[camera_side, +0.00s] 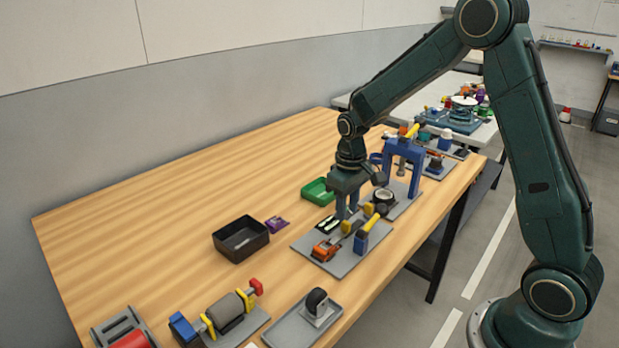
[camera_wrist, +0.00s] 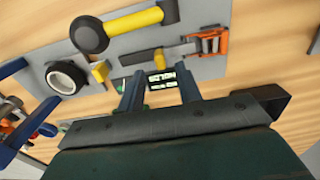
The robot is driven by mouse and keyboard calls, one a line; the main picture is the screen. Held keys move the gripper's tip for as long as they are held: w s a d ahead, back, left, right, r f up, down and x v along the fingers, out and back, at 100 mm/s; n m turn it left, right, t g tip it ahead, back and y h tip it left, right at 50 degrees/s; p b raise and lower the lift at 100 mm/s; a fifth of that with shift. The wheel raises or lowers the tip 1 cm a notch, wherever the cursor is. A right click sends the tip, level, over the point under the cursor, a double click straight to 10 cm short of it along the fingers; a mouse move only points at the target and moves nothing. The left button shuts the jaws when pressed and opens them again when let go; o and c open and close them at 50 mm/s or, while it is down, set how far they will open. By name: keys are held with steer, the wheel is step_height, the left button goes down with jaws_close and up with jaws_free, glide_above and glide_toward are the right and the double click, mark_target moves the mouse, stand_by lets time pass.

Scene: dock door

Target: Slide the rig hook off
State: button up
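No part can be surely told as the rig hook. A grey plate (camera_side: 343,264) on the bench holds an orange clamp-like piece (camera_side: 325,250) with a dark bar and yellow end, also in the wrist view (camera_wrist: 212,42). My gripper (camera_side: 347,213) points down over this plate. In the wrist view its two fingers (camera_wrist: 160,82) stand apart, with a black lettered label (camera_wrist: 166,80) visible between them. Nothing shows gripped. Contact is unclear.
A black bin (camera_side: 241,240), a purple part (camera_side: 277,224) and a green tray (camera_side: 318,191) lie left of the plate. A blue arch stand (camera_side: 402,150) and a black-white ring (camera_wrist: 66,77) are close by.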

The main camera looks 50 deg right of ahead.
mark_target(346, 222)
steer(key=shift+f, duration=1.85)
jaws_close()
